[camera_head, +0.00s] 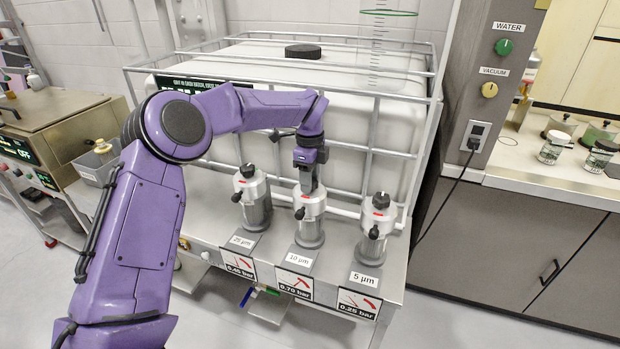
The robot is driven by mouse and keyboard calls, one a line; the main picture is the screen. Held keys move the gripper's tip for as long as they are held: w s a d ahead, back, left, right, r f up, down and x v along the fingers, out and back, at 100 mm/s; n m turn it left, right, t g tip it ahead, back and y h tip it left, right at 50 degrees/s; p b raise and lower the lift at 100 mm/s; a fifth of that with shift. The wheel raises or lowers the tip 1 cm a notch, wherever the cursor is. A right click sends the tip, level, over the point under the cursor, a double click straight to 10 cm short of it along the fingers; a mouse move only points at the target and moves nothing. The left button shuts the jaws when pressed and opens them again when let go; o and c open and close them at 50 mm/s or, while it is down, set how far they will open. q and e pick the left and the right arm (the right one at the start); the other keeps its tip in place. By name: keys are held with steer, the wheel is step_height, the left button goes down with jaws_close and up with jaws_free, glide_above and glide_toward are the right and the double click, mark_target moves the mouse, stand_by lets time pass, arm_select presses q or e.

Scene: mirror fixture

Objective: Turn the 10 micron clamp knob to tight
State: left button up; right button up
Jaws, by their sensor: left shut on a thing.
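The 10 µm filter housing (310,231) stands upright in the middle of three on the steel bench, behind its "10 µm" label (299,258). It has a silver head with a small red mark and a dark knob at its front. My left gripper (308,188) points down onto the top of this housing and is shut on its top clamp knob, which the fingers mostly hide. The knob's turn position cannot be seen. The 25 µm housing (256,215) is to the left and the 5 µm housing (371,240) to the right, both with black top knobs. My right gripper is not in view.
A white caged tank (340,130) stands close behind the housings. Pressure signs (295,283) hang on the bench front, with blue and green valve handles (248,297) below. A post with water (503,47) and vacuum (489,90) knobs stands at right.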

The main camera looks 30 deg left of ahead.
arm_select(q)
steer(key=m, duration=0.3)
steer(key=m+p, duration=0.1)
steer(key=m, duration=0.4)
steer(key=shift+r, duration=0.1)
steer(key=m+p, duration=0.1)
steer(key=m, duration=0.3)
steer(key=shift+m, duration=0.3)
steer(key=m+p, duration=0.2)
steer(key=m, duration=0.3)
steer(key=shift+p, duration=0.3)
steer(key=m+p, duration=0.2)
steer(key=m, duration=0.2)
steer(key=shift+m, duration=0.4)
steer(key=m+p, duration=0.1)
steer(key=m, duration=0.3)
steer(key=shift+m+p, duration=0.3)
steer(key=m+p, duration=0.1)
steer(key=m, duration=0.3)
steer(key=shift+m, duration=0.3)
steer(key=shift+m+p, duration=0.75)
steer(key=shift+m, duration=1.15)
